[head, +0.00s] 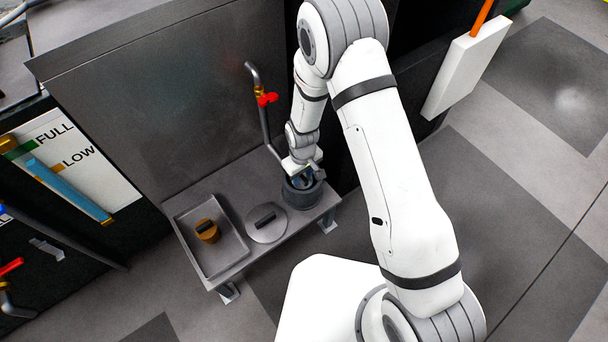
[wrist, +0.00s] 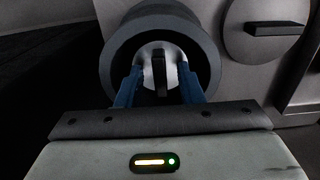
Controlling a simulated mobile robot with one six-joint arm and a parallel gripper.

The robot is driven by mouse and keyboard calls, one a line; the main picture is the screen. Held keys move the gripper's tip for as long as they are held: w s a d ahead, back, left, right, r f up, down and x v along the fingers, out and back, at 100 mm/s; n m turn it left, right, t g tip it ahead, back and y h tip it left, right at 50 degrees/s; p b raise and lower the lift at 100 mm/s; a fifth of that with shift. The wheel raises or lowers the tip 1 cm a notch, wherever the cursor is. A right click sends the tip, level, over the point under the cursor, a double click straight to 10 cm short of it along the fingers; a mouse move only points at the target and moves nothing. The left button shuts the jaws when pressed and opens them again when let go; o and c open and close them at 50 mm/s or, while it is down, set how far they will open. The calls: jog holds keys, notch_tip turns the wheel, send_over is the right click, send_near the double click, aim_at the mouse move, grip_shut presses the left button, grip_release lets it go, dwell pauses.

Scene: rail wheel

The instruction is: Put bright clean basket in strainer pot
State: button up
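The strainer pot (head: 302,198), a dark grey round pot, stands at the right end of the low bench. In the wrist view its thick rim (wrist: 118,50) surrounds a bright, whitish basket (wrist: 149,80) with a dark bar handle. The bright basket sits inside the pot; how deep it sits I cannot tell. My gripper (head: 303,179) reaches down into the pot mouth. In the wrist view its blue fingers (wrist: 160,82) stand apart on either side of the handle, with visible gaps to it. In the head view the fingers hide most of the pot's inside.
A brown basket (head: 207,231) with a dark handle sits in the grey tray (head: 236,252) on the left. A round lid (head: 266,223) with a bar handle lies between tray and pot. A pipe with a red valve (head: 266,99) rises behind the bench (head: 285,232).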

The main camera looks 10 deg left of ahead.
jog(key=w+d+r+m+p, duration=0.1)
jog(key=d+r+p, duration=0.15)
jog(key=r, duration=0.75)
jog(key=d+r+m+p, duration=0.1)
jog(key=d+r, duration=0.3)
jog(key=r, duration=0.7)
jog(key=s+d+r+m, duration=0.4)
jog(key=s+d+r, duration=0.3)
jog(key=d, duration=0.3)
jog(key=s+d+r+m+t, duration=0.1)
jog(key=s+d+r+m, duration=0.2)
jog(key=s+d+r, duration=0.4)
jog(key=d+r, duration=0.3)
jog(key=d, duration=0.1)
jog(key=shift+s+r+m, duration=0.15)
jog(key=shift+r+m, duration=0.1)
jog(key=shift+m, duration=0.15)
jog(key=shift+a, duration=0.1)
